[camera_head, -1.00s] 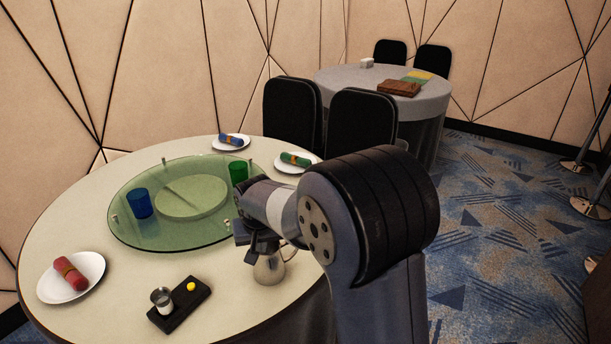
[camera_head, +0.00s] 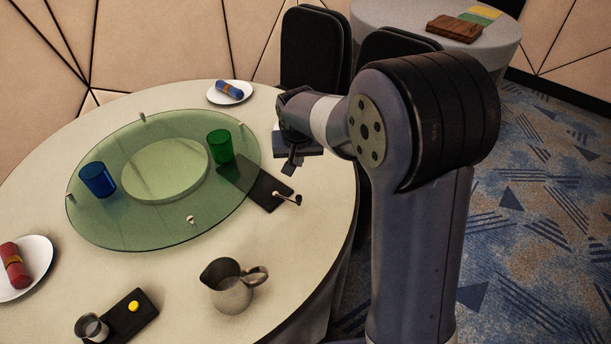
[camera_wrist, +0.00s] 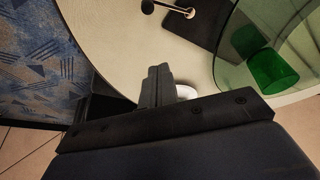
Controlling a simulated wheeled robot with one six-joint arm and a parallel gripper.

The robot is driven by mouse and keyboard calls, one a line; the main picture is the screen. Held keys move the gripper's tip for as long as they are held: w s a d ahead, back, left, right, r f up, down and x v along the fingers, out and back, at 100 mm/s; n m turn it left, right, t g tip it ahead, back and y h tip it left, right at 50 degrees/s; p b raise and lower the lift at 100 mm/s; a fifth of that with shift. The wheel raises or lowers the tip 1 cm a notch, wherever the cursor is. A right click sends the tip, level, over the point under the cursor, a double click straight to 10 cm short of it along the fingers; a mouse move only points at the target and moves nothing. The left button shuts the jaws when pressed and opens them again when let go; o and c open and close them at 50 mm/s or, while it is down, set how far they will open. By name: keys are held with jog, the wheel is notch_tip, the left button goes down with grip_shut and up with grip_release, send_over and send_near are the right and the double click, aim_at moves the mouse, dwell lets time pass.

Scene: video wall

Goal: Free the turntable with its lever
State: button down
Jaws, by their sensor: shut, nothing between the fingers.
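The turntable (camera_head: 100,225) is a round green glass disc with a paler round centre, lying on the cream table. At its right edge is a black base plate (camera_head: 262,191), partly under the glass. The lever (camera_head: 286,197), a short pale rod with a dark knob, sticks out from it to the right. The lever also shows at the top of the wrist view (camera_wrist: 172,9). My gripper (camera_head: 290,168) is shut and empty, a little above and behind the lever in the head view. In the wrist view its closed fingers (camera_wrist: 157,82) are apart from the lever.
A blue cup (camera_head: 97,180) and a green cup (camera_head: 221,147) stand on the glass. A metal jug (camera_head: 228,292) stands in front of the lever. Plates with rolled napkins (camera_head: 229,91) and a black tray (camera_head: 141,322) with a small cup are around. Black chairs (camera_head: 312,50) stand behind.

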dwell(0.4)
jog(key=x, duration=0.9)
jog(key=shift+w+f, duration=0.1)
jog(key=shift+f, duration=0.3)
jog(key=shift+s+f+p, duration=0.1)
jog(key=shift+s+p, duration=0.25)
jog(key=shift+s, duration=1.65)
